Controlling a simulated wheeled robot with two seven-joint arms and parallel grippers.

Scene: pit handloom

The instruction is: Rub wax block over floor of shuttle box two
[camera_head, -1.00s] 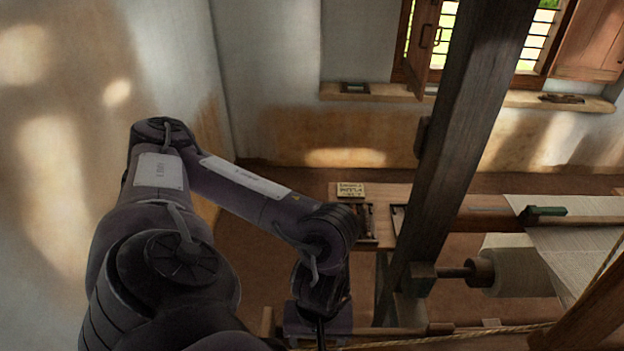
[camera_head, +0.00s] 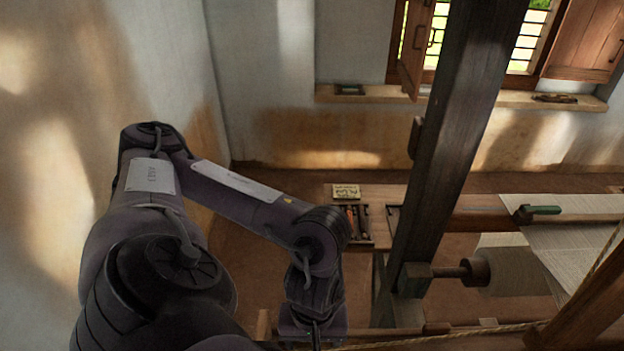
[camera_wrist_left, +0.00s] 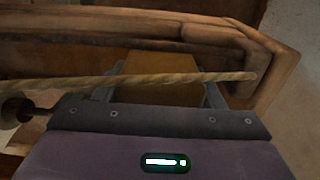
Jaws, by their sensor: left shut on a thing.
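A yellow-brown wax block (camera_wrist_left: 160,66) sits between the fingers of my left gripper (camera_wrist_left: 158,93) in the left wrist view. The gripper is shut on it. The block is over or in a wooden trough (camera_wrist_left: 150,18) that looks like a shuttle box, with a long wall behind and an end wall at the right. I cannot tell whether the block touches the floor, which is mostly hidden. In the head view my left arm reaches down to the bottom edge, and its gripper and the block are hidden or cut off. My right gripper is not in view.
A rope (camera_wrist_left: 80,84) crosses just in front of the block. A thick dark loom post (camera_head: 445,140) stands right of my left arm. A bench (camera_head: 385,192) behind holds a small sign (camera_head: 346,190) and a tray of tools (camera_head: 370,238). White cloth (camera_head: 580,250) lies at the right.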

